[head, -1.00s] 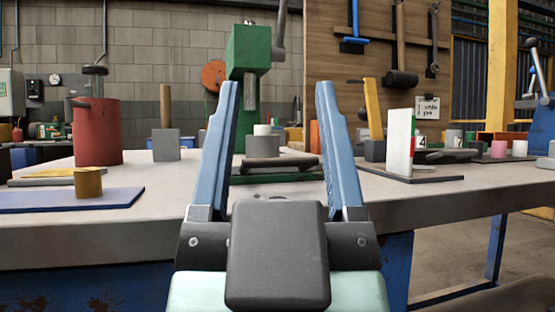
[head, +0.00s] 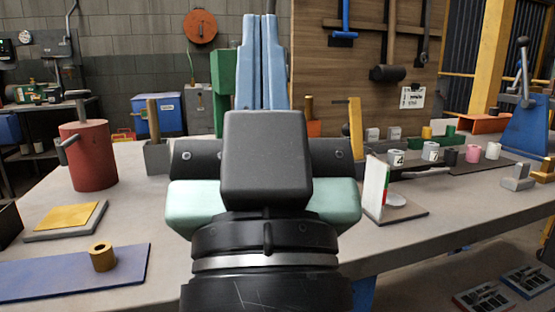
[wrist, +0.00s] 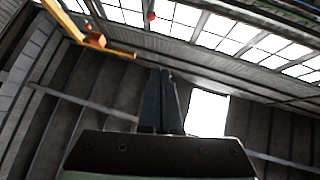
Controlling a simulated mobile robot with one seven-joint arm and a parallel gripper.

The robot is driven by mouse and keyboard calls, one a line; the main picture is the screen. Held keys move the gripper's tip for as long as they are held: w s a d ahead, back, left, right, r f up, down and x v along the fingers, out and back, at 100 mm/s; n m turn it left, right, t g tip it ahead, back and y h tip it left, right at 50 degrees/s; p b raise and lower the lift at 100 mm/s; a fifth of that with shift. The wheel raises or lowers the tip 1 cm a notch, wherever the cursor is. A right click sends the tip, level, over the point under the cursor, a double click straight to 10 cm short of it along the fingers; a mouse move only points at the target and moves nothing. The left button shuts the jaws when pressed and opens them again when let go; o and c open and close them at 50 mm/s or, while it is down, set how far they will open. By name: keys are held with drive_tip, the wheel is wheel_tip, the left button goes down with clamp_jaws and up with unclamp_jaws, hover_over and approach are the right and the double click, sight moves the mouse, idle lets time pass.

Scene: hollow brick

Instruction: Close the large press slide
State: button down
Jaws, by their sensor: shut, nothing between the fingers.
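My gripper (head: 259,20) stands upright in the middle of the head view, its two blue fingers together and empty. In the wrist view its dark fingers (wrist: 164,76) point up towards the roof, with nothing between them. The green press (head: 222,85) is at the back of the workbench, mostly hidden behind my gripper. Only the left part of its green body shows. Its slide is hidden now, so I cannot tell its position.
On the workbench (head: 315,262), a red can (head: 87,157) and a brass ring (head: 102,257) on a blue mat (head: 40,280) are at left. A white upright panel (head: 375,188) stands close to my gripper's right. Numbered cups (head: 394,158) and a blue lever press (head: 528,125) are farther right.

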drive_tip(key=w+d+r+m+g+y+p, duration=0.1)
drive_tip(key=w+g+y+p, duration=0.15)
drive_tip(key=w+p, duration=0.6)
wheel_tip(320, 180, down, 7)
drive_tip(key=d+m+g+p, duration=0.25)
drive_tip(key=g+p, duration=0.25)
drive_tip(key=p, duration=0.4)
drive_tip(key=s+d+f+m+g+y+p, duration=0.1)
drive_tip(key=s+d+f+m+g+p, duration=0.3)
drive_tip(key=s+f+m+p, duration=1)
drive_tip(key=w+a+p, duration=0.1)
drive_tip(key=w, duration=0.4)
drive_tip(key=w+a+n+p, duration=0.1)
drive_tip(key=w, duration=0.4)
drive_tip(key=w+a+n+p, duration=0.1)
drive_tip(key=w, duration=0.4)
drive_tip(key=shift+w+a+f+n+p, duration=0.25)
drive_tip(key=shift+w+f+p, duration=0.05)
drive_tip(key=shift+p, duration=0.1)
